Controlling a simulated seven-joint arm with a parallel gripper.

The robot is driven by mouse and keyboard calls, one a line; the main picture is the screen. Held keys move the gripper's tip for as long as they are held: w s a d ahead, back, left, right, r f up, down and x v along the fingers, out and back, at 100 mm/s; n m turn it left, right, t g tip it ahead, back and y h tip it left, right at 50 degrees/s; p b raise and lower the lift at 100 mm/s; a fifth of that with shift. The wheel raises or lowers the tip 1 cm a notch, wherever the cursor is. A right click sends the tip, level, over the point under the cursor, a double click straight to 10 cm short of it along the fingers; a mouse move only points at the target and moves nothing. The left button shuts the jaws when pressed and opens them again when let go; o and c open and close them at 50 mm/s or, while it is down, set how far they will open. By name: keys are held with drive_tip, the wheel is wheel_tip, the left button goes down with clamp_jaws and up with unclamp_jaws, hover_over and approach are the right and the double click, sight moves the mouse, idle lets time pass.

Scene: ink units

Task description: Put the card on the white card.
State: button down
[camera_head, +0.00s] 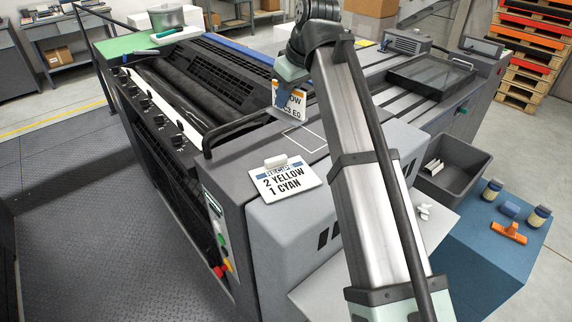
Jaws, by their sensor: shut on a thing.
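The white card (288,185), printed "2 YELLOW 1 CYAN" with a blue strip, lies on the grey cover at the machine's near corner. A small pale block sits at its top edge. The held card is apart from the white card, behind it and slightly right.
A white outlined rectangle (304,138) marks the dark machine top between the two cards. A black handle bar (240,130) rises left of it. A dark bin (455,165) and a blue table (500,245) with jars and an orange tool stand right.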

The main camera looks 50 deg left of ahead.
hover_over(287, 175)
drive_tip(key=d, duration=0.2)
wheel_tip(287, 175, down, 3)
drive_tip(key=shift+m, duration=0.5)
drive_tip(key=shift+s+d+f, duration=0.1)
drive_tip(key=shift+d+f, duration=0.05)
drive_tip(key=shift+f, duration=4.8)
drive_tip(key=shift+f, duration=0.1)
drive_tip(key=c, duration=1.6)
unclamp_jaws()
drive_tip(key=o, duration=0.5)
drive_tip(key=shift+c, duration=0.2)
drive_tip(key=v, duration=1.2)
drive_tip(key=shift+s, duration=0.2)
